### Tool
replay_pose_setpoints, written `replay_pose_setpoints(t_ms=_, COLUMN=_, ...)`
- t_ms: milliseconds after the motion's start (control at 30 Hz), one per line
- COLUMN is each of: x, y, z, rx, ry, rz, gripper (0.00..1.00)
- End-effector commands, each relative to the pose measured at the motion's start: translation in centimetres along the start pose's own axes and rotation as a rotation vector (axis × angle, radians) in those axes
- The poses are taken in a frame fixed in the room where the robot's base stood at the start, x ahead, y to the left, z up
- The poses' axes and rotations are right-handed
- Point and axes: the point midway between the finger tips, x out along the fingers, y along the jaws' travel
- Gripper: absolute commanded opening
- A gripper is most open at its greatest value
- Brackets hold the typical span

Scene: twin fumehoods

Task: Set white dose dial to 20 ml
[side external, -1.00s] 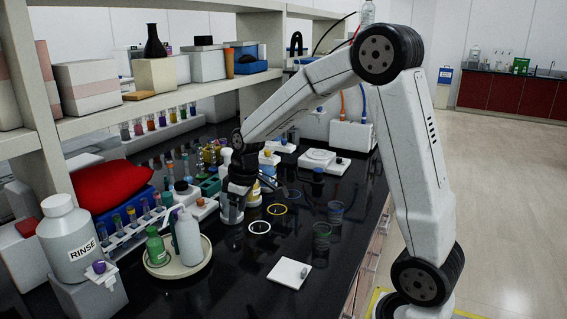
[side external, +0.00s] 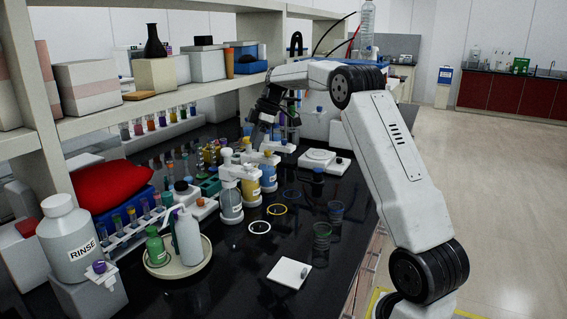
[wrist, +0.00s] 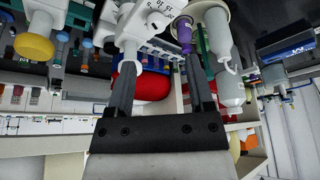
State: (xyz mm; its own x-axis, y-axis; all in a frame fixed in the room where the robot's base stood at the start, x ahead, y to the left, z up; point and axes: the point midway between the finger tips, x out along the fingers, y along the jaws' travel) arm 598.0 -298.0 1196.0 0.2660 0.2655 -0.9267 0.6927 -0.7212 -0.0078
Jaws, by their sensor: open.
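The white-topped dispenser bottle (side external: 231,203) stands upright at the near end of a row, with a white knob (side external: 227,154) on top. Yellow-topped (side external: 268,178) and blue-topped bottles stand behind it. My gripper (side external: 268,118) is raised above and behind the white one in the side view, apart from it. In the wrist view my gripper (wrist: 160,62) is open, its two dark fingers apart. A white dispenser head (wrist: 150,22) with scale numbers shows just beyond the fingertips. I cannot read the dial's setting.
A white ring (side external: 260,227) and a yellow ring lie on the black bench. A tray (side external: 197,265) holds a green and a white bottle. A RINSE bottle (side external: 68,240) stands at left. The shelf edge (side external: 170,117) is left of my gripper. The front bench has some clear room.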

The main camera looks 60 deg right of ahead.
Motion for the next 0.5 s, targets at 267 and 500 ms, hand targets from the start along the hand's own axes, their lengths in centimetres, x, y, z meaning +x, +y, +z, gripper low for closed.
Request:
replay_pose_setpoints(t_ms=267, x=-0.48, y=0.42, z=0.36, rx=-0.023, ry=0.008, rz=-0.001, gripper=0.68)
replay_pose_setpoints(t_ms=500, x=0.44, y=0.39, z=0.34, rx=-0.022, ry=0.008, rz=-0.002, gripper=0.68)
